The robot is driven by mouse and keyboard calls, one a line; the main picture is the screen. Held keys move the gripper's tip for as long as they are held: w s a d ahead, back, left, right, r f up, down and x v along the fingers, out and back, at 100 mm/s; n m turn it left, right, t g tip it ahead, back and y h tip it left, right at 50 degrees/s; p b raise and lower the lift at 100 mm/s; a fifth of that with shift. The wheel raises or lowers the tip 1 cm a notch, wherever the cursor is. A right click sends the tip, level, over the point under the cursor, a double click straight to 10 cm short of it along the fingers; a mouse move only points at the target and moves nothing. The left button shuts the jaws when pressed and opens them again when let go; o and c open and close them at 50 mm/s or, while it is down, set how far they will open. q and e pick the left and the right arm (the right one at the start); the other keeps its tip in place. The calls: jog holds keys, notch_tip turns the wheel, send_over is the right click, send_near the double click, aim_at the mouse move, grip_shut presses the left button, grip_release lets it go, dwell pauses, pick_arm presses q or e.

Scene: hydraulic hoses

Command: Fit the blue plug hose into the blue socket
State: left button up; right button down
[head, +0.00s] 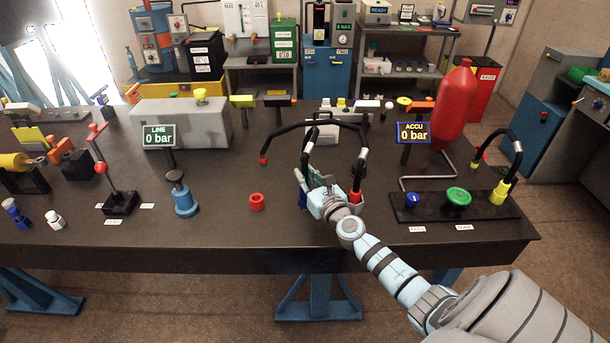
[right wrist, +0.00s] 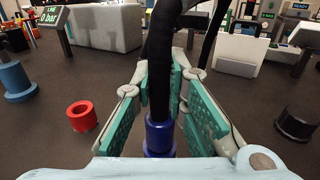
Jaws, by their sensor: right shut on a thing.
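My right gripper (head: 313,190) reaches over the middle of the bench and is shut on the hose just above its blue end. In the right wrist view the blue plug hose (right wrist: 161,85) stands nearly upright between the green finger pads. Its blue plug (right wrist: 160,130) points down. A wider blue part, likely the blue socket (right wrist: 157,149), shows directly below, partly hidden by the gripper body. I cannot tell whether the plug is seated in it or just above it. In the head view a little blue (head: 302,200) shows beside the gripper. My left gripper is not in view.
A red ring socket (head: 257,202) stands left of the gripper, and a black round socket (right wrist: 297,122) right of it. A black panel (head: 480,211) with knobs lies further right.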

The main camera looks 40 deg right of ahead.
jog(key=shift+f, duration=0.15)
jog(key=c, duration=1.5)
grip_release()
jog(key=s, duration=0.4)
jog(key=s+a, duration=0.1)
jog(key=s, duration=0.3)
jog(key=s+a, duration=0.1)
jog(key=s, duration=0.2)
jog(key=shift+s+a, duration=0.15)
jog(key=shift+s, duration=0.25)
